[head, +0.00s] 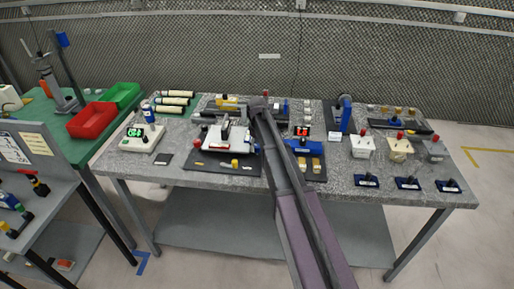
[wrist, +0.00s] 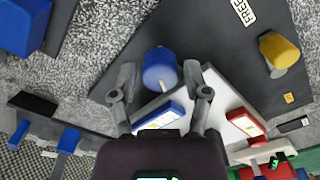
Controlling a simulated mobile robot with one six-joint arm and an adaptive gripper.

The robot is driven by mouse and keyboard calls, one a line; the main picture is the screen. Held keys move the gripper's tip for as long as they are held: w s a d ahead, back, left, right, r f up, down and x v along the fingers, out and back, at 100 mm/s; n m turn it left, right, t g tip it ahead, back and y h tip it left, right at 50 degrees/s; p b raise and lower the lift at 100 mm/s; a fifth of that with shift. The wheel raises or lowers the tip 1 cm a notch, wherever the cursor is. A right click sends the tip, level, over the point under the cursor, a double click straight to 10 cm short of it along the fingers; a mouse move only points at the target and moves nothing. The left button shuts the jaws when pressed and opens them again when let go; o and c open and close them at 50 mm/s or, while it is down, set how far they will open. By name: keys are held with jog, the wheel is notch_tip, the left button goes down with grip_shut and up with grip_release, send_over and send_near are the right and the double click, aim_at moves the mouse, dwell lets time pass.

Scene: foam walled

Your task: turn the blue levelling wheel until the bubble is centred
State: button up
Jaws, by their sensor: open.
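The blue levelling wheel (wrist: 160,72) is in the upper middle of the wrist view, at a corner of a white tilting plate (wrist: 218,88). My gripper (wrist: 160,75) is open, with one finger on each side of the wheel; I cannot tell whether they touch it. A blue-framed vial (wrist: 163,116) and a red-framed vial (wrist: 246,123) lie on the plate. The bubble's place in either vial is too small to tell. A yellow wheel (wrist: 279,50) stands to the right. In the head view the white plate (head: 212,139) sits left of my arm, which hides part of the area.
A dark base board (wrist: 225,35) with a FREE label lies under the plate. A large blue block (wrist: 22,25) is at the wrist view's upper left. The head view shows a box with a green display (head: 137,140) to the left and several switch boxes to the right.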

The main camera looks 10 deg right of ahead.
jog(key=shift+c, duration=0.2)
grip_shut()
jog(key=shift+m, duration=0.5)
jog(key=shift+o, duration=0.2)
grip_release()
jog(key=shift+n, duration=0.4)
